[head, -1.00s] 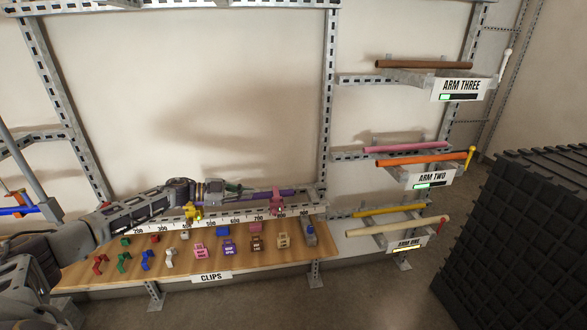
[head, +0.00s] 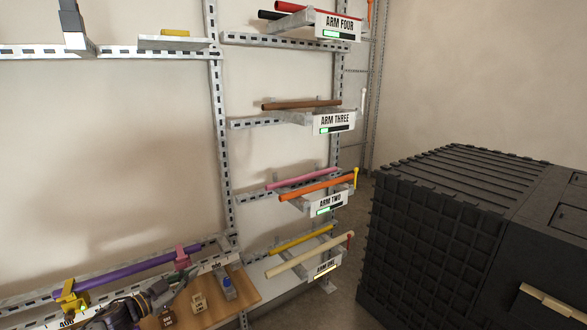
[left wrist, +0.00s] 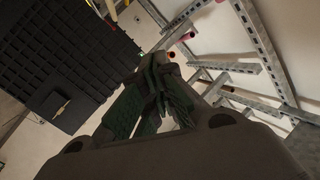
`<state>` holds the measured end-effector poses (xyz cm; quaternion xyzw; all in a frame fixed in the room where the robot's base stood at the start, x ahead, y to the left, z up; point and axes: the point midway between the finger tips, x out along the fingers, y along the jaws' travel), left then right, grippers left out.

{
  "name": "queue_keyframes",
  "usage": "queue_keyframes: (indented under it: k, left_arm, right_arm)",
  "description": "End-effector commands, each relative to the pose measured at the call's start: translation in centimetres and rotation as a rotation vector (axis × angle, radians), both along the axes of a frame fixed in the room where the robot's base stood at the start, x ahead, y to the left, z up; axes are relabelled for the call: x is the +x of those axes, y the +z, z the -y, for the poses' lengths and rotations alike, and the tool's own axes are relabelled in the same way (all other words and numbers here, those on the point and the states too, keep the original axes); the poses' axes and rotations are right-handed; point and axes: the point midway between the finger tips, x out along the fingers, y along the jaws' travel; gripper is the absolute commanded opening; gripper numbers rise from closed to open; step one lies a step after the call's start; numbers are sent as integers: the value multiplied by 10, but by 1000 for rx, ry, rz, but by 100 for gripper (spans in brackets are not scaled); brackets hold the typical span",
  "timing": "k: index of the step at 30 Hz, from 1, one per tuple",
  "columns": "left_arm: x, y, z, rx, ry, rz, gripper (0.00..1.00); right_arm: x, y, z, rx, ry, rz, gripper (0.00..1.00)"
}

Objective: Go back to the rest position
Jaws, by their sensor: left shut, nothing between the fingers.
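My left gripper (head: 172,288) is at the bottom left of the head view, low over the clip board and in front of the ruler rail. Its dark green fingers show large in the left wrist view (left wrist: 158,88). They are shut with nothing held. My right gripper is in neither view. A purple pipe (head: 130,269) lies along the rail, in a yellow clip (head: 71,294) and a pink clip (head: 182,257). The gripper is apart from the pink clip as far as I can tell.
A wooden clip board (head: 243,284) holds several clips. Labelled rack arms with coloured pipes jut out from the wall, such as arm two (head: 329,202) and arm three (head: 333,121). A large black ribbed case (head: 430,235) stands at the right.

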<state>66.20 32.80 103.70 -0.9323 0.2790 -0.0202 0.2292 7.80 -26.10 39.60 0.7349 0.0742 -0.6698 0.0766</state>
Motion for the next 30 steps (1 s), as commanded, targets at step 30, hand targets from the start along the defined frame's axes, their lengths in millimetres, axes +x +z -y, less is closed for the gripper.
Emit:
queue_keyframes:
  k: [30]
  left_arm:
    - [-101,-83,84,-44,522,-411,0]
  right_arm:
    - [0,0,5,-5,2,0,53]
